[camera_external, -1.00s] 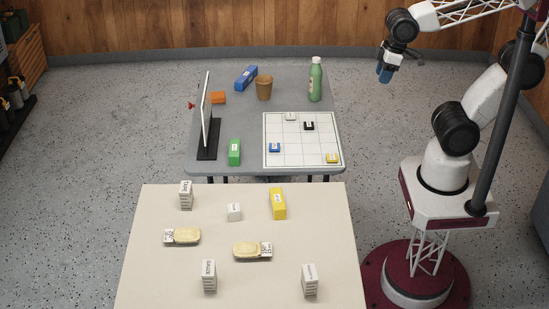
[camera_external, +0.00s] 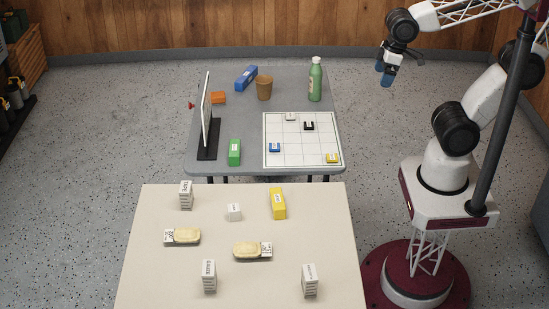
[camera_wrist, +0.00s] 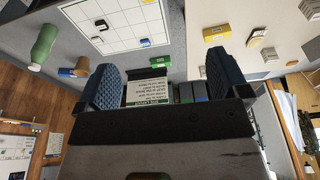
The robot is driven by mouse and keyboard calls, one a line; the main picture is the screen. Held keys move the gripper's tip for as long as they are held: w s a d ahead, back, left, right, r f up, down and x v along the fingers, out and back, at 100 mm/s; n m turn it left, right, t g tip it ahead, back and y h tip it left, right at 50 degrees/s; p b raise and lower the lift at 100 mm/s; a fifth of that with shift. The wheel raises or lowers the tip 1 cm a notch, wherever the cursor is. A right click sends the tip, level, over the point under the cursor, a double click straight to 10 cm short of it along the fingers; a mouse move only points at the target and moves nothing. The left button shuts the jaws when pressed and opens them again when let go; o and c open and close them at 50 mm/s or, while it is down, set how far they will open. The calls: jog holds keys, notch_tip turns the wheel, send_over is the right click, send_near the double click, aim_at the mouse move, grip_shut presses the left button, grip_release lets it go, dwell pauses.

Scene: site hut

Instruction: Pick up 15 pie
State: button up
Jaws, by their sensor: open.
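Two pale yellow, oval, pie-like things lie on the cream table in the external view, each with a small white label card at one end. One is at the left (camera_external: 186,235), its card on its left. The other is nearer the middle (camera_external: 248,250), its card on its right. The card print is too small to read, so I cannot tell which is marked 15. My gripper (camera_external: 386,75) is open and empty, high up at the upper right, far from both. Its two blue fingers stand apart in the wrist view (camera_wrist: 163,68).
The cream table (camera_external: 145,285) also holds several white labelled blocks and a yellow box (camera_external: 278,203). Behind it, the grey table (camera_external: 220,168) carries a gridded board (camera_external: 285,140), green bottle (camera_external: 315,80), brown cup (camera_external: 264,88), green box (camera_external: 234,152) and upright panel (camera_external: 205,120).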

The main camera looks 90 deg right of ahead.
jog(key=shift+w, duration=0.1)
